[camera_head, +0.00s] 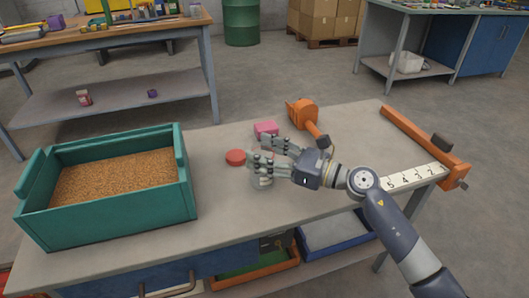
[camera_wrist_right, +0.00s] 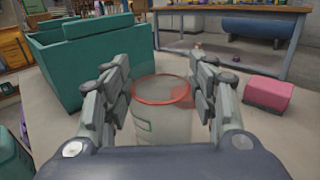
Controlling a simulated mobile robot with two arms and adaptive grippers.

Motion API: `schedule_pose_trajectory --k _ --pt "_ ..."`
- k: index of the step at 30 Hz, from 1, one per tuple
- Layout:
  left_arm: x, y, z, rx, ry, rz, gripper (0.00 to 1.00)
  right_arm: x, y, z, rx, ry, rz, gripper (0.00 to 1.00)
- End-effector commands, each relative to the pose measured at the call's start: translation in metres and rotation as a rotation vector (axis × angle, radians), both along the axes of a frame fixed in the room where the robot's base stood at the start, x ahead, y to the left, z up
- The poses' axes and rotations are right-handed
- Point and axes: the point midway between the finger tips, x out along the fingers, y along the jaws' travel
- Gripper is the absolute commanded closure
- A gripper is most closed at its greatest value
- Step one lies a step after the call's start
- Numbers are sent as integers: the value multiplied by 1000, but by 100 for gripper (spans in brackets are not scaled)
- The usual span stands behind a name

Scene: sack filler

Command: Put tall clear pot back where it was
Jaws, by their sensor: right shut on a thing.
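The tall clear pot (camera_wrist_right: 160,125) stands upright between the fingers of my right gripper (camera_wrist_right: 162,100) in the wrist view. It is see-through, with a reddish rim and a greenish mark on its side. In the head view my right gripper (camera_head: 262,158) is over the right-middle of the table, shut on the pot (camera_head: 263,182), which is mostly hidden by the fingers. I cannot tell whether the pot's base touches the table. My left gripper is not in view.
A teal bin (camera_head: 120,217) of grain stands on the table (camera_head: 225,215) at left. A red disc (camera_head: 235,157), a pink block (camera_head: 266,128) and an orange tool (camera_head: 302,113) lie near the gripper. A numbered strip (camera_head: 412,177) and orange bar (camera_head: 425,145) are at right. The front middle is clear.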

Motion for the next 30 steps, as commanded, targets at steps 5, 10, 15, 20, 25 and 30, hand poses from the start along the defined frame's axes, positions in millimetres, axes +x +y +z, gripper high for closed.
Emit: schedule_pose_trajectory --k 5,10,15,20,25,30 --pt "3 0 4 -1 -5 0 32 0 0 -1 1 0 0 84" --pt "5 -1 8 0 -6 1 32 0 0 -2 0 0 0 38" --pt "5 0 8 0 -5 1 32 0 0 -2 0 0 0 27" --pt "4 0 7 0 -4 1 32 0 0 -2 0 0 0 27" --pt "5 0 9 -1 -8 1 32 0 0 0 0 0 0 27" --pt "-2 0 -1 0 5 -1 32 -8 -19 -2 -3 0 -4 27"
